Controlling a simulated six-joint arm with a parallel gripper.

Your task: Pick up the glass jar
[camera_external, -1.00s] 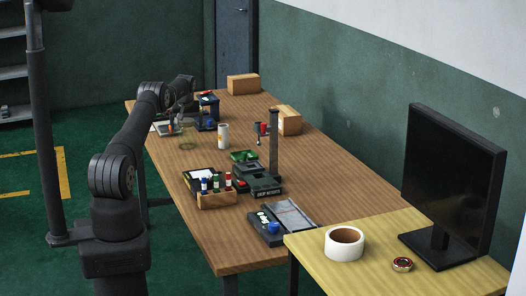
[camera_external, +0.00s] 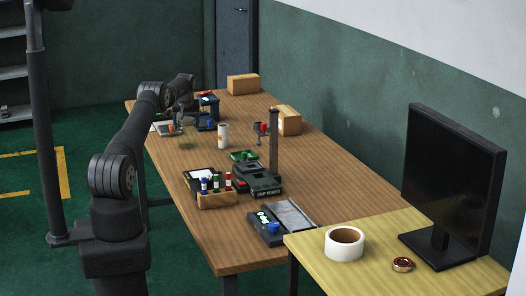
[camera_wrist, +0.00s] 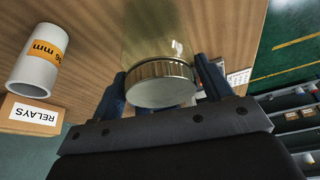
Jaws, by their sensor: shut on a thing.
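The glass jar shows in the wrist view as a round metal lid (camera_wrist: 162,86) with a clear glass body (camera_wrist: 150,48) beyond it. My gripper (camera_wrist: 163,88) has its two dark fingers on opposite sides of the lid, shut on the jar. In the external view my gripper (camera_external: 181,115) is over the far left part of the brown table (camera_external: 180,170). The jar is small and hard to make out there, and a faint greenish patch shows on the tabletop below the gripper.
A white roll with an orange band (camera_wrist: 37,70) and a box labelled RELAYS (camera_wrist: 32,115) are left of the jar in the wrist view. A dark post (camera_external: 274,155), a rack of colored bottles (camera_external: 216,197) and cardboard boxes (camera_external: 289,123) stand on the table.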

